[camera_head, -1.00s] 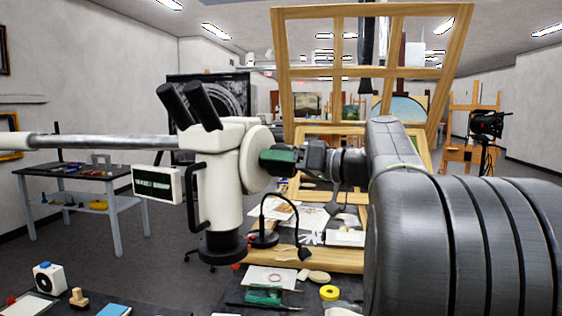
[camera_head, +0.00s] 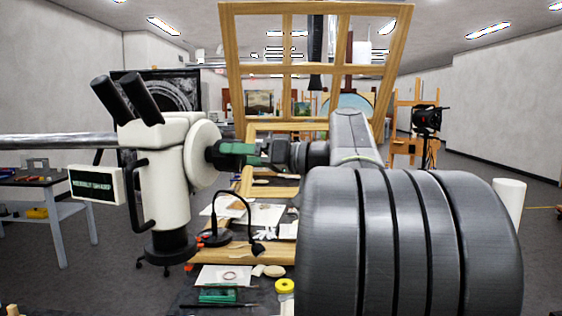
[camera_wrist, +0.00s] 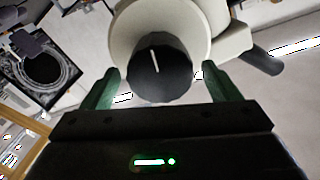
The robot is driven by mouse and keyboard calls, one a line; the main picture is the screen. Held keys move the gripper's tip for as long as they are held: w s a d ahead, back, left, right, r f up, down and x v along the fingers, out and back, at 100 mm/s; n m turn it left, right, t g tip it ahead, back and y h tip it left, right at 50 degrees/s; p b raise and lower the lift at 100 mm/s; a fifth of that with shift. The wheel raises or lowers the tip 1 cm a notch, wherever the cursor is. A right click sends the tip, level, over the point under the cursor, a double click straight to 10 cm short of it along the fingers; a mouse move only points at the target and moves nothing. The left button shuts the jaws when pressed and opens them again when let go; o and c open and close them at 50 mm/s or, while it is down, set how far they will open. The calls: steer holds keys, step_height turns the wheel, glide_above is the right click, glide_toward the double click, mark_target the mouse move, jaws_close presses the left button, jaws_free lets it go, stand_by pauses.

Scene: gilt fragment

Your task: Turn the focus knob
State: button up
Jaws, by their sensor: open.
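The cream microscope (camera_head: 165,185) stands left of centre in the head view, with two black eyepieces tilted up to the left. Its focus knob (camera_head: 212,153) is a black cylinder on a round cream housing (camera_head: 201,155). In the wrist view the knob (camera_wrist: 158,78) shows a white pointer line, nearly upright and leaning slightly left. My gripper (camera_head: 234,150) comes from the right. In the wrist view its green fingers (camera_wrist: 160,69) are open, one on each side of the knob, with visible gaps. The head view does not clearly show the fingertips.
A black-necked lamp (camera_head: 222,212) stands below my gripper. A wooden frame (camera_head: 236,70) rises behind my arm. The bench holds a green item (camera_head: 217,295) and a yellow roll (camera_head: 285,287). A side table (camera_head: 50,215) is at left.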

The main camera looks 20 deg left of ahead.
steer(key=d+b, duration=0.1)
steer(key=d, duration=0.9)
steer(key=shift+d, duration=0.1)
stand_by(1.5)
